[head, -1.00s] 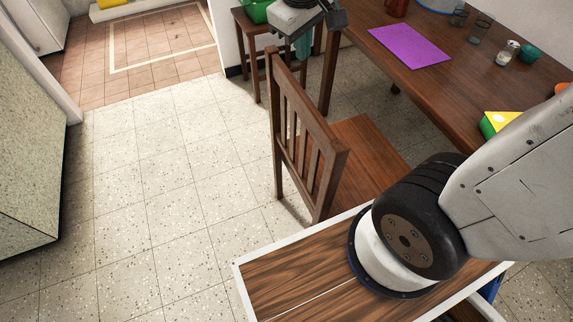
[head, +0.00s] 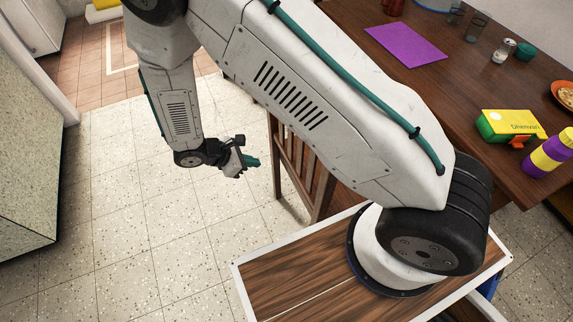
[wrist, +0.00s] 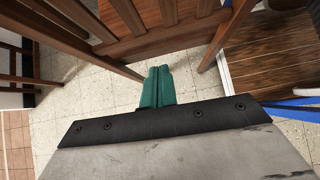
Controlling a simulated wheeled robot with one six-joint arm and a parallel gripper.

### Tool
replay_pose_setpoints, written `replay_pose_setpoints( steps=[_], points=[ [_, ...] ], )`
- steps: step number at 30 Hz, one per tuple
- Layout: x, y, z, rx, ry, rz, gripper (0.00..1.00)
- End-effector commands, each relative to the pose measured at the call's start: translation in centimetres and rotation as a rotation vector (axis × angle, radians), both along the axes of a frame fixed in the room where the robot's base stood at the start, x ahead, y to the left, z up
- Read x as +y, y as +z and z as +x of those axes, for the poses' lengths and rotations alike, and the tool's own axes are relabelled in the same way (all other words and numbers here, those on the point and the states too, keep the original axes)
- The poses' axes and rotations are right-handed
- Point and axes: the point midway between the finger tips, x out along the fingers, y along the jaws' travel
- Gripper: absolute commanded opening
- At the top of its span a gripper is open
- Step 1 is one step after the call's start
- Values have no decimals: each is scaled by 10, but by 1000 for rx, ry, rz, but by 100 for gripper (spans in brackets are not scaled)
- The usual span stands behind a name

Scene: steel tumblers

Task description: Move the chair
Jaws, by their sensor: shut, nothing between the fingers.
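The wooden chair (head: 292,173) stands beside the dining table (head: 480,90). Its slatted back faces the open floor, and my arm hides the top of the back and most of the seat in the head view. My gripper (head: 250,161) is shut and empty, to the left of the chair back, over the tiles. In the wrist view the teal fingertips (wrist: 157,85) are together and point toward the chair's lower back rail (wrist: 170,42), between two of its legs. I cannot tell whether they touch the chair.
The table holds a purple mat (head: 406,44), a yellow-green box (head: 510,126), a purple bottle (head: 550,152) and glasses. A speckled cabinet (head: 28,150) stands at the left. The tiled floor (head: 130,200) between cabinet and chair is clear.

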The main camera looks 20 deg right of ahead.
Motion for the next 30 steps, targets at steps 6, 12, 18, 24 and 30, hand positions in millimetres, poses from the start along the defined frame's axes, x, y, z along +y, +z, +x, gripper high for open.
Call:
replay_pose_setpoints(
  steps=[6,12,18,24,30],
  points=[
    [-6,-20,-4,21,33,-19,0],
    [-32,-45,-5,24,30,-20,0],
    [-63,-76,-5,24,28,-19,0],
    [-92,-84,-4,21,28,-16,0],
    [-108,-84,-4,20,30,-16,0]
  ],
)
